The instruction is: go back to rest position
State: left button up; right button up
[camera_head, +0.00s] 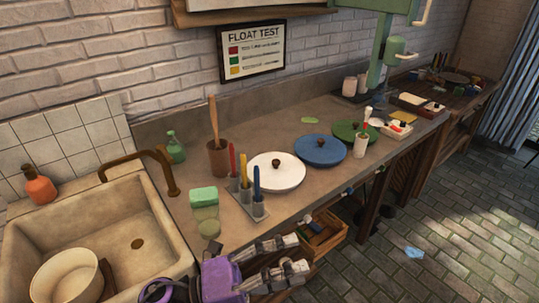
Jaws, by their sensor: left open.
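My left gripper (296,254) is at the bottom middle, in front of the counter's front edge. Its purple body and two grey fingers point right, with the fingers apart and nothing between them. My right gripper is not in the view. On the counter (275,125) stand a white plate (290,180), a blue one (335,146) and a green one (344,129), each with a dark knob-like thing in the middle. A holder (256,210) with red, yellow and blue handled tools stands left of the white plate, clear of the gripper.
A sink (150,190) with a faucet (165,156) and a pale bowl (68,278) is at the left. An open wooden drawer (322,240) is just right of the gripper. The floor at right is mostly clear.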

pick_arm(q)
jog(key=w+a+f+n+t+y+p, duration=0.1)
jog(key=w+a+f+n+t+y, duration=0.1)
jog(key=a+f+n+t+y, duration=1.6)
jog(key=s+a+f+n+g, duration=0.2)
jog(key=s+f+n+g, duration=0.5)
jog(key=s, duration=0.2)
jog(key=s+a+f+n+g, duration=0.3)
jog(key=s+f+n+g, duration=0.3)
jog(key=s+n, duration=0.2)
jog(key=shift+s+a+f+g+y+p, duration=0.3)
jog(key=shift+s+f+g+p, duration=0.1)
jog(key=shift+s, duration=0.3)
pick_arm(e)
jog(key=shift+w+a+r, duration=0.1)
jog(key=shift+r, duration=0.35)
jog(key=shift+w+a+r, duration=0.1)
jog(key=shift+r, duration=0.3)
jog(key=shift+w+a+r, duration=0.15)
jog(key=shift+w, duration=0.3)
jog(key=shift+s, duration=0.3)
